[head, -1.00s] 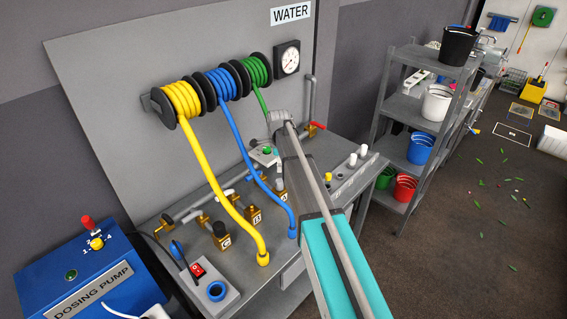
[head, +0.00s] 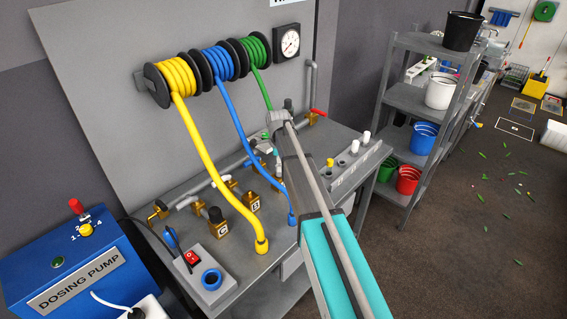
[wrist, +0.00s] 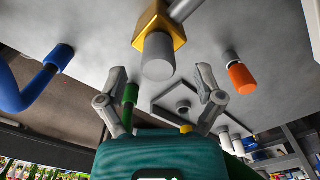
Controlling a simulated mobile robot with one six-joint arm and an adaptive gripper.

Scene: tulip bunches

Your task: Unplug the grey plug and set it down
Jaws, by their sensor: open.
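In the wrist view a grey cylindrical plug (wrist: 158,58) sits in the end of a brass fitting (wrist: 160,22), which joins a grey pipe. My gripper (wrist: 162,78) is open, with one finger on each side below the plug. The fingers appear apart from it and nothing is between them. In the head view my arm covers most of the area around the gripper, and I cannot make out the grey plug there.
The wrist view shows a blue hose (wrist: 35,85) at left, an orange-capped fitting (wrist: 241,76) at right and a green hose end (wrist: 130,95) by the left finger. In the head view a yellow hose (head: 205,165), blue hose (head: 240,130) and dosing pump (head: 75,265) stand left; shelves (head: 405,100) stand right.

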